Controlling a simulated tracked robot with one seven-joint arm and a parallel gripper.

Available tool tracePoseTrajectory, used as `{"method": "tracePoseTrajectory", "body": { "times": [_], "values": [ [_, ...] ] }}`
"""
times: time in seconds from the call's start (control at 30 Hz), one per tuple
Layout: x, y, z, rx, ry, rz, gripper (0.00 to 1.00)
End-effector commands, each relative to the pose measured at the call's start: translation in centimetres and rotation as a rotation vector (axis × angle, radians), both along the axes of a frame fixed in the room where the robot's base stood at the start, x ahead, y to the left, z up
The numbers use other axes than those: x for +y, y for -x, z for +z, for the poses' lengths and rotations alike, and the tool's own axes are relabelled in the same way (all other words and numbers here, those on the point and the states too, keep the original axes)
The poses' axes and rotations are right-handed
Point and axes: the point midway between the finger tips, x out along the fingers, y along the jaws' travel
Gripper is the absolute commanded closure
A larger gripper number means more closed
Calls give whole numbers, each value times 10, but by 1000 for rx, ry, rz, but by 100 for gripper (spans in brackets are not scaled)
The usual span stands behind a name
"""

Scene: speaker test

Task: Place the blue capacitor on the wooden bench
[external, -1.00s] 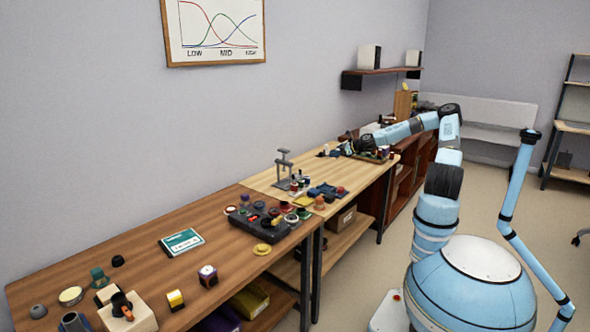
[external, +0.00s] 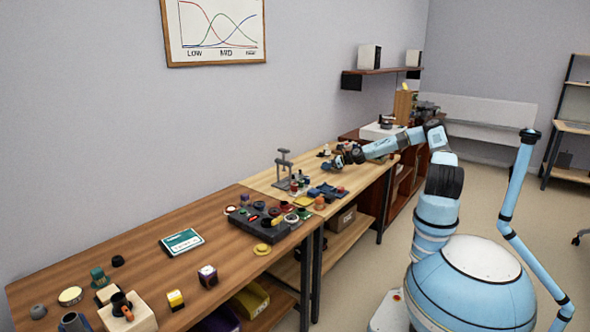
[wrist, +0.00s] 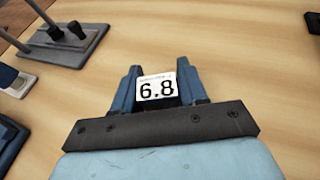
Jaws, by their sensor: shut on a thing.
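The capacitor (wrist: 157,88) shows in the wrist view as a white label reading 6.8, with a dark blue body partly hidden below it. My gripper (wrist: 159,70) is shut on it, with one blue finger on each side. In the external view my gripper (external: 334,164) is over the pale wooden bench (external: 262,181), to the right of the grey press stand. The capacitor is too small to make out there. I cannot tell whether it touches the bench top.
A grey press stand (external: 284,168) is left of my gripper; its base (wrist: 66,46) shows upper left in the wrist view. Blue fixtures (external: 325,192) and small parts lie nearer the camera. The darker bench (external: 130,250) adjoins.

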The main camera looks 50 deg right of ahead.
Motion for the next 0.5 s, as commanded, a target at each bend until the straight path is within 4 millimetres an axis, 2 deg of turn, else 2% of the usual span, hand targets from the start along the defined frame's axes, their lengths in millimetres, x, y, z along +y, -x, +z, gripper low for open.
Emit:
{"method": "tracePoseTrajectory", "body": {
  "times": [0.27,0.3,0.5],
  "values": [
    [0,0,-1,0,0,0,93],
    [0,0,-1,0,1,0,56],
    [0,0,-1,0,1,0,37]
  ]
}}
